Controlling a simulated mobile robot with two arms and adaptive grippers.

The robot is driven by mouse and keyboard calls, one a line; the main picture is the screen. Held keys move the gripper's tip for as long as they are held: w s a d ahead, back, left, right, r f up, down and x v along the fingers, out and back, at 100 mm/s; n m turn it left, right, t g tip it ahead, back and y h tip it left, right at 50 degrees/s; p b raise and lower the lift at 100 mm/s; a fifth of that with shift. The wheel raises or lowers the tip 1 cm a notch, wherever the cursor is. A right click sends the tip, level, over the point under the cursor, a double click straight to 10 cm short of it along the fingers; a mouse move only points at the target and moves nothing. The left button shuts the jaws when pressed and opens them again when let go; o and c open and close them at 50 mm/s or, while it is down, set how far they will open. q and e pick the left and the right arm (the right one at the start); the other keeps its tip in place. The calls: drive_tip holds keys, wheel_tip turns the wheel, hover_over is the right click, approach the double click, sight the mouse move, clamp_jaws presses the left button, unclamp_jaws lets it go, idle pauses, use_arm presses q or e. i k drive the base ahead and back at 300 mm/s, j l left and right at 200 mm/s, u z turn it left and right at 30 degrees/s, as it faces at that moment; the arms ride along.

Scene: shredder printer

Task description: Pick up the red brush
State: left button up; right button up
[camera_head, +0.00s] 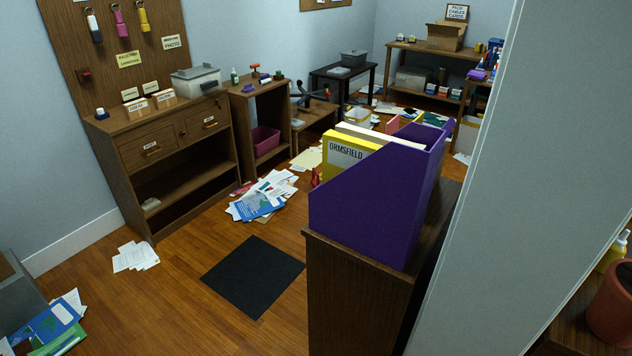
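I cannot make out a red brush for certain. On the brown pegboard (62,30) at the upper left hang a dark and white handled item (94,26), a magenta one (120,20) and a yellow one (143,16); they are too small to identify. A small dark red item (84,75) is on the lower part of the board. A small red-topped object (255,70) stands on the low shelf unit behind the wooden cabinet. Neither of my grippers is in view.
A purple file holder (372,207) with a yellow ORMSFIELD folder (347,152) stands on a brown cabinet in front. A grey wall edge (510,190) blocks the right. Papers (262,200) litter the wooden floor near a black mat (253,277). A wooden cabinet (150,152) stands left.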

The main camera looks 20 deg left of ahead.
sight(315, 182)
drive_tip(key=i+j+u, duration=0.15)
drive_tip(key=j+u, duration=0.25)
drive_tip(key=i+j+u, duration=0.2)
drive_tip(key=j+u, duration=0.25)
drive_tip(key=i+j+u, duration=0.25)
drive_tip(key=u, duration=0.15)
drive_tip(key=i+j+u, duration=0.2)
drive_tip(key=u, duration=0.2)
drive_tip(key=i+u, duration=0.45)
drive_tip(key=i+j+z, duration=0.1)
drive_tip(key=i+z, duration=0.15)
drive_tip(key=i+j+z, duration=0.2)
drive_tip(key=i, duration=0.3)
drive_tip(key=i+l+z, duration=0.2)
drive_tip(key=z, duration=0.2)
drive_tip(key=i+z, duration=1.2)
drive_tip(key=k+j, duration=0.05)
drive_tip(key=k, duration=0.05)
